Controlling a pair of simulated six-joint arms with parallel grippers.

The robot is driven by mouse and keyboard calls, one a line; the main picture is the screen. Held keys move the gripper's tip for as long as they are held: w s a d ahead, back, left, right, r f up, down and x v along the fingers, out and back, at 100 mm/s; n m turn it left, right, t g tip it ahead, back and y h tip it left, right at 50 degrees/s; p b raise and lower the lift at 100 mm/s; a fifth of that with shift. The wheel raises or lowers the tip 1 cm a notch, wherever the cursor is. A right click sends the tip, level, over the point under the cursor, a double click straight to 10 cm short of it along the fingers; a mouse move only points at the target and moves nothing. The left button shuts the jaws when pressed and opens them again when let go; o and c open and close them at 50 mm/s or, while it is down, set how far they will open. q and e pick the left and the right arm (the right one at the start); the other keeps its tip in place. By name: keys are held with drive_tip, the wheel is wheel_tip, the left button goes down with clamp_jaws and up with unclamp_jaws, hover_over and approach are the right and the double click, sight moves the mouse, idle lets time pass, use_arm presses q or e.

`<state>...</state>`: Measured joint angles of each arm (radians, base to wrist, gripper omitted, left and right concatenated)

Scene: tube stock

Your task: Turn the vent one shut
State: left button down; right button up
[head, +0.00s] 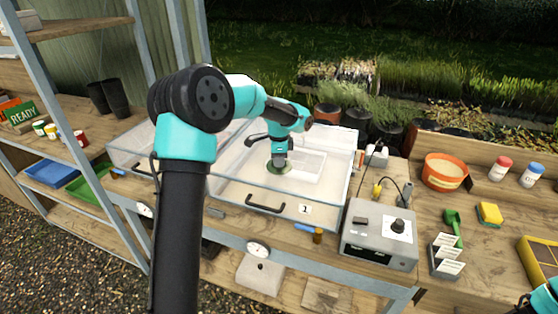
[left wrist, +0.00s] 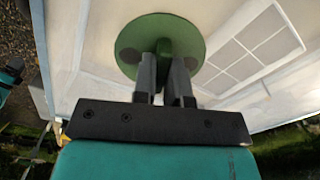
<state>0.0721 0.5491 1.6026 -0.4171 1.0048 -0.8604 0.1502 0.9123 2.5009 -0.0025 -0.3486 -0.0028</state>
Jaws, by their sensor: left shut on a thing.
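The vent is a green round disc with a raised green grip and dark holes, set in the clear lid of the propagator box marked 1 (head: 305,209). The vent (left wrist: 160,45) shows best in the left wrist view. In the head view the vent (head: 279,168) is partly hidden under my gripper. My left gripper (left wrist: 167,72) is shut on the vent's raised grip, one finger on each side; in the head view the left gripper (head: 279,160) points down onto the lid. Part of my right arm shows at the bottom right corner; its fingers cannot be made out.
A grey control box with a black knob (head: 399,227) stands right of the propagator. An orange pot (head: 443,171), a yellow sponge (head: 489,214), a green scoop (head: 452,222) and white labels (head: 446,256) lie further right. Another clear box (head: 128,155) stands left, behind my arm.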

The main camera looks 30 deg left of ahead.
use_arm(q)
drive_tip(key=m, duration=0.4)
drive_tip(key=shift+m, duration=0.3)
idle(0.3)
drive_tip(key=c, duration=1.2)
unclamp_jaws()
drive_tip(key=shift+o, duration=0.2)
drive_tip(key=shift+r, duration=0.15)
wheel_tip(320, 180, up, 17)
